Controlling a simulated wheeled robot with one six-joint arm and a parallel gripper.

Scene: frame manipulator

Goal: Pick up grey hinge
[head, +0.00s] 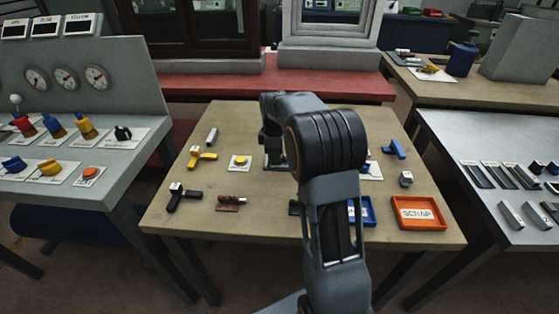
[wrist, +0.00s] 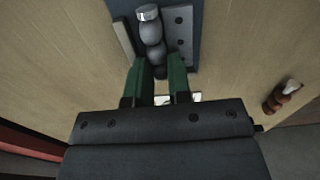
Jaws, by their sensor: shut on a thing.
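The grey hinge (wrist: 180,38) shows in the wrist view as a plate with dark holes beside a column of rounded grey knuckles with a bright metal cap. My gripper (wrist: 163,68) has two green fingers, shut on the lower end of the hinge at the knuckles. A dark slate surface lies behind the hinge; I cannot tell whether they touch. In the head view my arm hides most of the gripper and the hinge, above the far middle of the wooden table (head: 265,215).
On the table are a yellow button on a white card (head: 240,162), a yellow-handled part (head: 202,158), a black-handled part (head: 183,197), a brown part (head: 231,202), a blue tray (head: 368,212), an orange SCRAP tray (head: 419,227) and a blue part (head: 394,149).

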